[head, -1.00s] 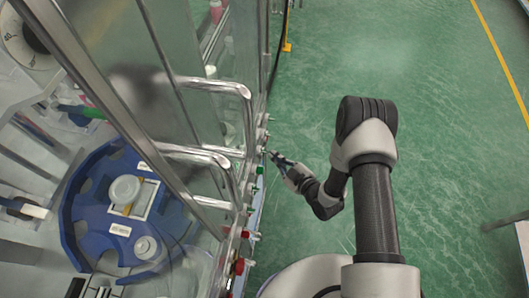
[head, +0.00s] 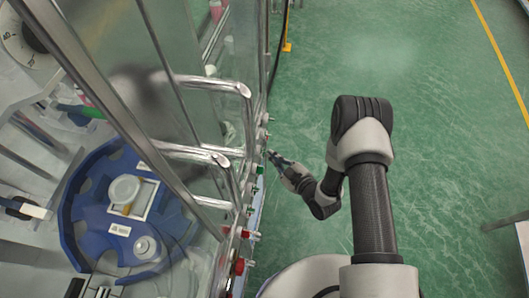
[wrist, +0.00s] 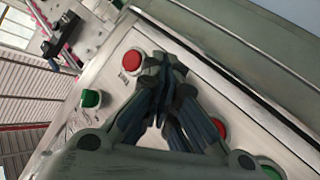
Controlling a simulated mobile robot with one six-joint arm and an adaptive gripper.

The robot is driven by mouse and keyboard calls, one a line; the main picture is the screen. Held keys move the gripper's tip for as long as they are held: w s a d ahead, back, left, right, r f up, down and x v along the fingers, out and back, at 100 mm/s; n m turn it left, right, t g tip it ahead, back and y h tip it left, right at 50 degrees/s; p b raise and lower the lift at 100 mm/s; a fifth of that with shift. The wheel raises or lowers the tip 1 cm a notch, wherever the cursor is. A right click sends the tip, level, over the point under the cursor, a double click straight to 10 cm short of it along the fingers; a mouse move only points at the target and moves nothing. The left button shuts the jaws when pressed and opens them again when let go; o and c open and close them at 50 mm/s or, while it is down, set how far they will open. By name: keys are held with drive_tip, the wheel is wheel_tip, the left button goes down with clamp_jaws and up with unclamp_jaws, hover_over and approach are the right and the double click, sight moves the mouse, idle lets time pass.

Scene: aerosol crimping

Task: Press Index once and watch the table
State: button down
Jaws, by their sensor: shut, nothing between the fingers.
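My gripper (head: 271,154) is shut and empty, close to the outer edge of the button panel (head: 252,205) in the head view. In the wrist view my gripper (wrist: 170,72) is over the panel, its fingertips beside a red button (wrist: 132,60). Whether they touch it cannot be told. A green button (wrist: 91,98) lies to the left and another red button (wrist: 220,129) lies right of the fingers. The button labels are too small to read, so I cannot tell which is Index. The blue round table (head: 95,238) sits behind the clear guard, carrying a pale round part (head: 124,190).
Bent metal handles (head: 215,88) and the guard frame (head: 120,105) stand between my gripper and the table. More red buttons (head: 240,266) stick out along the panel's near end. The green floor (head: 440,150) to the right is clear.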

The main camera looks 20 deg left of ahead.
drive_tip(key=shift+s+a, duration=0.1)
drive_tip(key=shift+a, duration=0.3)
idle(0.6)
drive_tip(key=shift+d, duration=0.15)
drive_tip(key=shift+w+d, duration=0.2)
drive_tip(key=shift+d, duration=0.5)
drive_tip(key=shift+w+d+b, duration=0.1)
drive_tip(key=shift+w+d, duration=0.1)
drive_tip(key=shift+d, duration=0.6)
drive_tip(key=shift+w+d+b, duration=0.15)
drive_tip(key=shift+w+d, duration=0.05)
drive_tip(key=shift+d, duration=0.6)
drive_tip(key=shift+w+d+b, duration=0.1)
drive_tip(key=shift+w+d, duration=0.1)
drive_tip(key=shift+d, duration=0.6)
drive_tip(key=shift+w+r, duration=0.1)
